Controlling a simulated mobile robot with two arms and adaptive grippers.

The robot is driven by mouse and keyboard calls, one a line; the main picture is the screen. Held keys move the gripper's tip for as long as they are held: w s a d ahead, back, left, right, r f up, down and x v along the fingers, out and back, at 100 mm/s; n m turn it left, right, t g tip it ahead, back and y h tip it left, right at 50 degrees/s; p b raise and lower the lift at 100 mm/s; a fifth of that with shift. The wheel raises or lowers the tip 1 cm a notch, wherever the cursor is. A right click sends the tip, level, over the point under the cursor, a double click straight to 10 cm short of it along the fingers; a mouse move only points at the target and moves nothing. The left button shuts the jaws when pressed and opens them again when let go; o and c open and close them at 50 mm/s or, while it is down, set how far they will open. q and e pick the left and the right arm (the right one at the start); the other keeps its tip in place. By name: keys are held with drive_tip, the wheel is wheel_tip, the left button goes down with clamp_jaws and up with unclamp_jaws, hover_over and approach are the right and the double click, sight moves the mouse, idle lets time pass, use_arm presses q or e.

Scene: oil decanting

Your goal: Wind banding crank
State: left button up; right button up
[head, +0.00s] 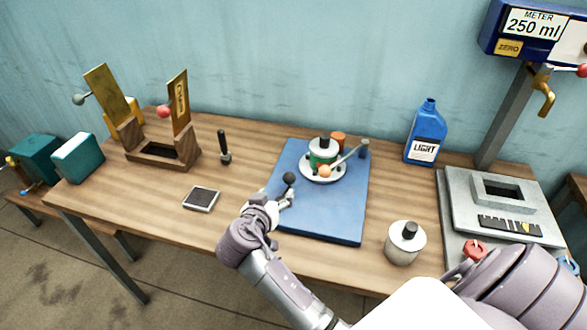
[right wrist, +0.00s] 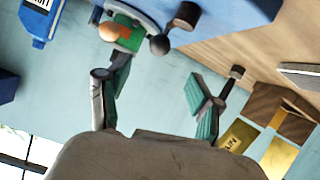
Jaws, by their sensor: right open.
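The banding stand is a white round plate (head: 310,172) on a blue mat (head: 325,222), carrying a green and white jar (head: 322,155). A grey arm with an orange ball (head: 325,171) slants across its front to a grey post (head: 364,147). A black ball knob (head: 289,178) shows at the mat's left side. My right gripper (head: 272,198) is open and close in front of this knob. In the right wrist view the black knob (right wrist: 160,45) lies beyond the two spread fingertips (right wrist: 150,85), with nothing seen between them.
A white lidded pot (head: 404,244) stands right of the mat, with a blue bottle (head: 425,132) behind. A metal meter stand (head: 455,212) fills the right. A dark-screened device (head: 201,199), a black-handled tool (head: 223,148) and a wooden frame (head: 150,160) are left. Bare table lies around the device.

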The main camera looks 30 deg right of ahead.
sight(287, 180)
drive_tip(key=shift+w+d, duration=0.25)
drive_tip(key=shift+d, duration=0.05)
drive_tip(key=p+x, duration=0.1)
drive_tip(key=x, duration=0.3)
drive_tip(key=shift+r, duration=0.1)
drive_tip(key=p+x, duration=0.1)
drive_tip(key=x, duration=0.5)
drive_tip(key=shift+w+d+f+p, duration=0.1)
drive_tip(key=shift+d+f+p, duration=0.1)
drive_tip(key=shift+f+p, duration=0.1)
drive_tip(key=shift+w+d+f, duration=0.25)
drive_tip(key=shift+w+d, duration=0.1)
drive_tip(key=shift+d, duration=0.05)
use_arm(q)
drive_tip(key=r, duration=0.2)
drive_tip(key=s+a, duration=0.1)
drive_tip(key=shift+r, duration=0.4)
use_arm(e)
drive_tip(key=shift+w+d+f, duration=0.1)
drive_tip(key=shift+d, duration=0.05)
use_arm(q)
drive_tip(key=shift+s+a, duration=0.15)
drive_tip(key=shift+a, duration=0.1)
use_arm(e)
clamp_jaws()
